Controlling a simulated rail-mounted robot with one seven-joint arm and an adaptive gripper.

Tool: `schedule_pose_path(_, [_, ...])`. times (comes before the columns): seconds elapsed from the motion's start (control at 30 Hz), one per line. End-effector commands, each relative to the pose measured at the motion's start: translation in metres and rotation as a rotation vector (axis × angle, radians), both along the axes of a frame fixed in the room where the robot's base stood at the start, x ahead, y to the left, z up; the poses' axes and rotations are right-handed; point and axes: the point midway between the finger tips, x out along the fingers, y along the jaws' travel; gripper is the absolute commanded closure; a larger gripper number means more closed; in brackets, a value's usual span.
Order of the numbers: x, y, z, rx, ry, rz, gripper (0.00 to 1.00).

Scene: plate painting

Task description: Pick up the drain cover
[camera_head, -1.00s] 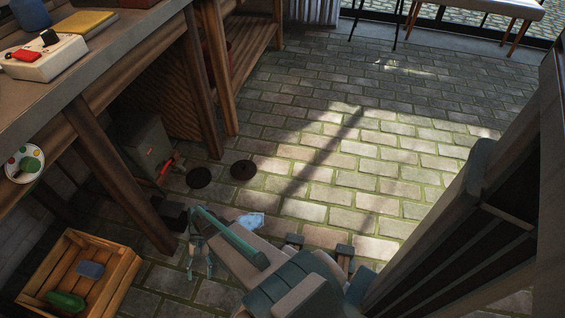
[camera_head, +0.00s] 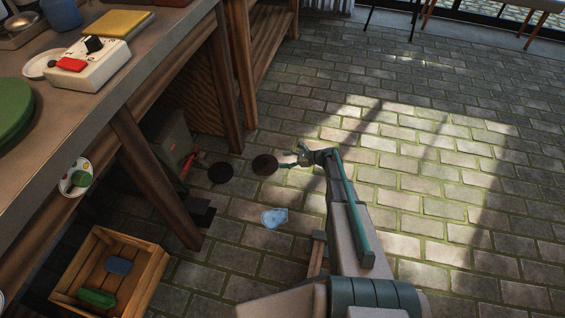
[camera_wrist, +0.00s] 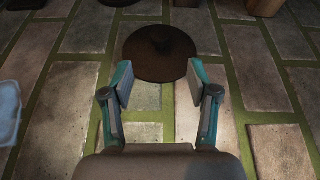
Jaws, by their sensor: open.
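A round dark brown drain cover (camera_head: 265,164) lies flat on the brick floor. It has a small raised knob in its middle, seen in the wrist view (camera_wrist: 160,52). A second dark disc (camera_head: 221,173) lies just left of it in the head view. My gripper (camera_head: 285,160) is low over the floor at the right edge of the brown cover. In the wrist view my gripper (camera_wrist: 158,84) is open and empty, its two fingers pointing at the near edge of the cover. I cannot tell whether the fingertips touch it.
A light blue object (camera_head: 273,217) lies on the floor. A wooden crate (camera_head: 152,283) with blue and green items stands at the lower left. A workbench leg (camera_head: 155,180) and a grey box with a red part (camera_head: 172,147) stand left. The floor to the right is clear.

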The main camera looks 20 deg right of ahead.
Motion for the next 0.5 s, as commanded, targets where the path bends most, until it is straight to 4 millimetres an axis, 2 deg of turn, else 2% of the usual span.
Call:
schedule_pose_path(0.23, [0.006, 0.006, -0.005, 0.024, 0.05, -0.034, 0.41])
schedule_pose_path(0.5, [0.023, 0.035, -0.02, 0.023, 0.049, -0.032, 0.41])
